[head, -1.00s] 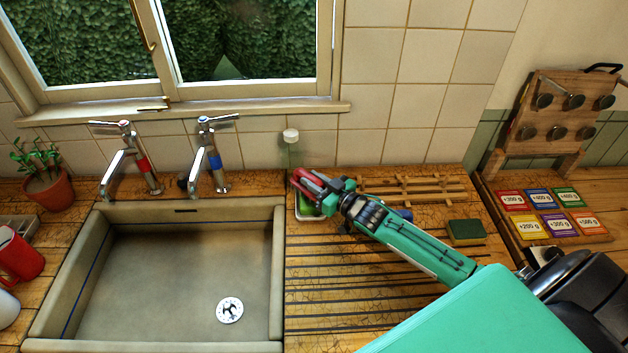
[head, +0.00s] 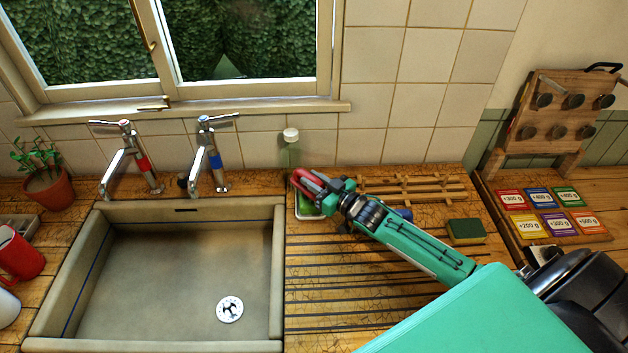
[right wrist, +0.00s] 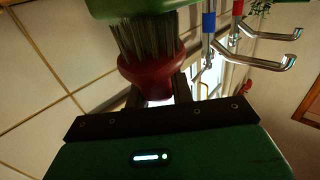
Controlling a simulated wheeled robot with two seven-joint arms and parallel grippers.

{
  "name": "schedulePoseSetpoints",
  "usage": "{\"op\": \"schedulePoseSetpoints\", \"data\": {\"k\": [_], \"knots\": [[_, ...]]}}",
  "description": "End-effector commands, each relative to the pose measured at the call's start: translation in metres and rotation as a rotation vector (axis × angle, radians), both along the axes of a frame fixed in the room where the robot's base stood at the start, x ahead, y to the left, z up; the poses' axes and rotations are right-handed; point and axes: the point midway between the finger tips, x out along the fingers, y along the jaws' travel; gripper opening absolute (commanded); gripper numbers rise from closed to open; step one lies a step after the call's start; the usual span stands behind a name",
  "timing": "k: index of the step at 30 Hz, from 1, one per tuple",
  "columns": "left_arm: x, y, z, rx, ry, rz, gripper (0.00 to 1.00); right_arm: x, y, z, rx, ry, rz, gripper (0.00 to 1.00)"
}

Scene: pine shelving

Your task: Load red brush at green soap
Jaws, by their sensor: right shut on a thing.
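My right gripper (head: 330,190) is shut on the red brush (head: 308,181) at the back of the counter, right of the sink. In the right wrist view, which looks turned over, the brush (right wrist: 150,78) has a round red head and dark bristles. The bristles meet the edge of the green soap (right wrist: 150,6) in that view; whether they touch or press on it is hard to tell. In the head view the green soap (head: 306,208) sits in a small pale dish just below the brush, partly hidden by the gripper. My left gripper is not in view.
The sink (head: 170,280) with two taps lies to the left. A clear bottle with a white cap (head: 291,135) stands behind the brush. A wooden rack (head: 415,188), a sponge (head: 466,231) and a blue thing (head: 405,215) are to the right.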

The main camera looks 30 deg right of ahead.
Motion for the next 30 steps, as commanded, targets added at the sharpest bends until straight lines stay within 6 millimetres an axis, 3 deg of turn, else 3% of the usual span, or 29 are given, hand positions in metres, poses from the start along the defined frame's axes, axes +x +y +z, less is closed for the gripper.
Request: {"op": "schedulePoseSetpoints", "data": {"k": [11, 30], "knots": [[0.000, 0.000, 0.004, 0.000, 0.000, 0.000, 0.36, -0.001, 0.000, 0.003, -0.001, 0.004, 0.000, 0.00], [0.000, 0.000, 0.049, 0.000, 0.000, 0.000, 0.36, 0.000, 0.000, 0.056, 0.000, 0.001, 0.000, 0.00]]}}
